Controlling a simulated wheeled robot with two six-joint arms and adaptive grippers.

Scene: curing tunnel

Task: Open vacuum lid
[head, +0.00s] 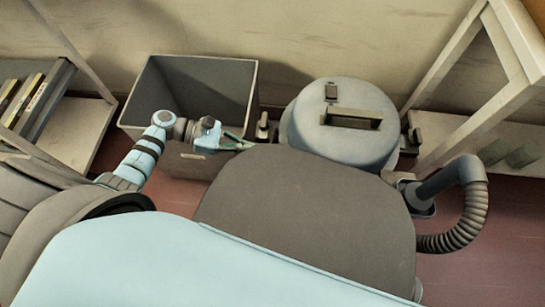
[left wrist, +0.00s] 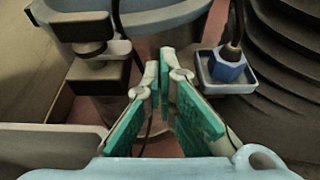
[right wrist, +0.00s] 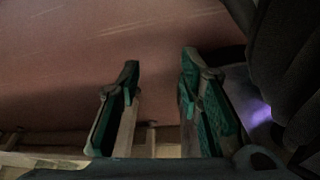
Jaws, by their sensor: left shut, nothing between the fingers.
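The grey vacuum drum with its lid (head: 343,112) stands right of centre in the head view, its lid seated on top. The lid has a slotted handle (head: 352,119). A dark latch (head: 264,125) sits on the drum's left side; it also shows at upper left in the left wrist view (left wrist: 92,50). Another dark latch (head: 413,137) is on the right side. My left gripper (head: 246,145) is shut and empty, just in front of the left latch and apart from it; its fingertips meet in the left wrist view (left wrist: 163,58). My right gripper (right wrist: 160,65) is open and empty, above the reddish floor.
A grey open bin (head: 190,72) stands left of the vacuum, close to my left arm. A ribbed hose (head: 470,215) curves at the right. A shelf with books (head: 35,100) is at far left, a pale frame (head: 480,110) at right. In the left wrist view, a blue fitting (left wrist: 226,68) sits right of the fingers.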

